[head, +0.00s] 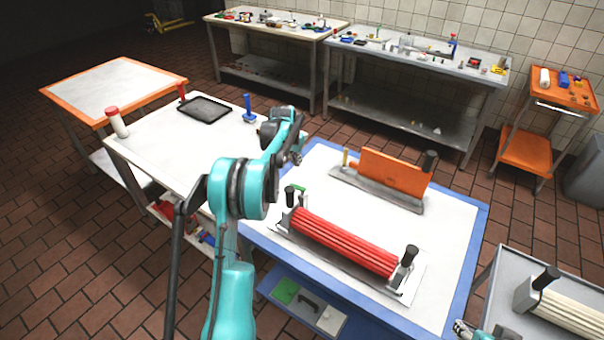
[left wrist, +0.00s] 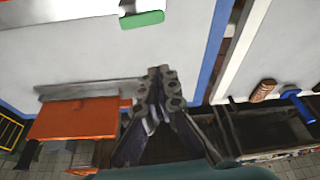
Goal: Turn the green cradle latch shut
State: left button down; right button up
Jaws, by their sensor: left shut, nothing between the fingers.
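The green cradle latch (head: 299,188) shows as a small green bar by the left end of the grey cradle (head: 340,268) that holds a red ribbed roller (head: 345,243). In the left wrist view the latch (left wrist: 142,19) lies near the top edge, beyond my fingertips and apart from them. My left gripper (head: 297,158) is above the blue-edged table, behind the latch in the head view; its fingers are partly hidden by the wrist. In the left wrist view its fingers (left wrist: 158,75) are shut and empty. Part of my right gripper (head: 463,328) shows at the bottom edge; its fingers are unclear.
An orange block (head: 394,177) stands in a second grey holder behind the roller, and also shows in the left wrist view (left wrist: 75,119). Black knobs (head: 408,256) rise at the cradle's ends. A white table (head: 165,150) with a black tray (head: 205,107) adjoins at left.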

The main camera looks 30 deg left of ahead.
aim_at(298, 189)
pick_arm(q)
jog(key=b+x, duration=0.2)
jog(key=x, duration=0.8)
jog(key=s, duration=0.4)
jog(key=shift+r+b, duration=0.25)
jog(key=shift+b, duration=0.05)
